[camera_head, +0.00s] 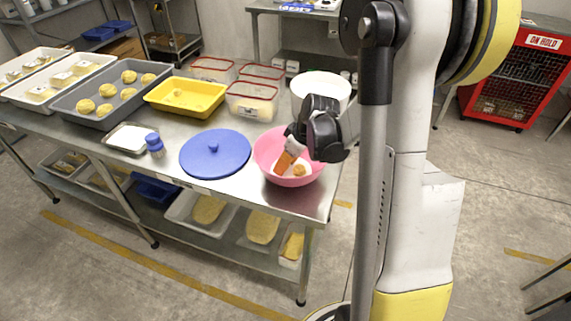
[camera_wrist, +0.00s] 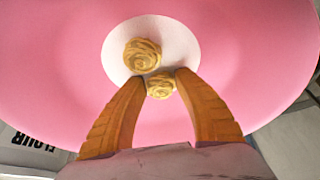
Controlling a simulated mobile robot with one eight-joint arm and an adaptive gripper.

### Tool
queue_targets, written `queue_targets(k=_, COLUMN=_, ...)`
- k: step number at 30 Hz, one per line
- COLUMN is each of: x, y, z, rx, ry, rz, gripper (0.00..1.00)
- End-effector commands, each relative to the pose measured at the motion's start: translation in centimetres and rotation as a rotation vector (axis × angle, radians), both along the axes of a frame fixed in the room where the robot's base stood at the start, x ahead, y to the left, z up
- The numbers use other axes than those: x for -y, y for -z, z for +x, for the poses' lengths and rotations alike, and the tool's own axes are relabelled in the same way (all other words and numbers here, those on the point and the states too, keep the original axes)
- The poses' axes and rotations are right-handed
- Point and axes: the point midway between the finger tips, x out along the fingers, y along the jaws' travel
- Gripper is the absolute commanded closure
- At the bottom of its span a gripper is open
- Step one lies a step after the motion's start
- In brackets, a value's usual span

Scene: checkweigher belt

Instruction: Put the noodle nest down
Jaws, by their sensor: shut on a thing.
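My gripper (camera_head: 287,160) reaches down into a pink bowl (camera_head: 262,152) on the steel table. In the wrist view, the orange fingers of my gripper (camera_wrist: 160,80) are closed on a small yellow noodle nest (camera_wrist: 160,87) at their tips. Another noodle nest (camera_wrist: 142,55) lies on the white round bottom (camera_wrist: 116,50) of the pink bowl (camera_wrist: 60,60), just beyond the held one. The two nests look very close; I cannot tell if they touch. In the head view one nest (camera_head: 299,170) shows beside the fingers. I cannot tell whether the held nest touches the bottom.
A blue lid (camera_head: 215,155) lies left of the bowl. Behind stand a white tub (camera_head: 321,88) and red-rimmed containers (camera_head: 252,103). Further left are a yellow tray (camera_head: 185,96), a grey tray (camera_head: 75,102) with several nests, and a blue-capped shaker (camera_head: 154,143).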

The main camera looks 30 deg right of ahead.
Motion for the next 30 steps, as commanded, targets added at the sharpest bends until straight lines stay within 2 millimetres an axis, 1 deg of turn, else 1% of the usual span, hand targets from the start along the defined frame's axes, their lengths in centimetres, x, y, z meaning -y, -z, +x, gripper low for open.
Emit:
queue_targets(k=2, x=0.0, y=0.0, z=0.0, rx=0.000, ry=0.000, rz=0.000, gripper=0.80)
queue_targets(k=3, x=0.0, y=0.0, z=0.0, rx=0.000, ry=0.000, rz=0.000, gripper=0.53)
queue_targets(k=4, x=0.0, y=0.0, z=0.0, rx=0.000, ry=0.000, rz=0.000, gripper=0.44)
queue_targets(k=5, x=0.0, y=0.0, z=0.0, rx=0.000, ry=0.000, rz=0.000, gripper=0.42)
queue_targets(k=13, x=0.0, y=-0.1, z=0.0, rx=0.000, ry=0.000, rz=0.000, gripper=0.42)
queue_targets(k=17, x=0.0, y=-0.9, z=0.0, rx=0.000, ry=0.000, rz=0.000, gripper=0.42)
queue_targets(k=20, x=0.1, y=-2.4, z=-0.3, rx=0.000, ry=0.001, rz=-0.001, gripper=0.42)
queue_targets(k=27, x=1.0, y=-7.8, z=-2.4, rx=-0.001, ry=0.002, rz=0.000, gripper=0.42)
queue_targets(k=30, x=1.3, y=-9.7, z=-3.2, rx=-0.001, ry=0.001, rz=0.000, gripper=0.42)
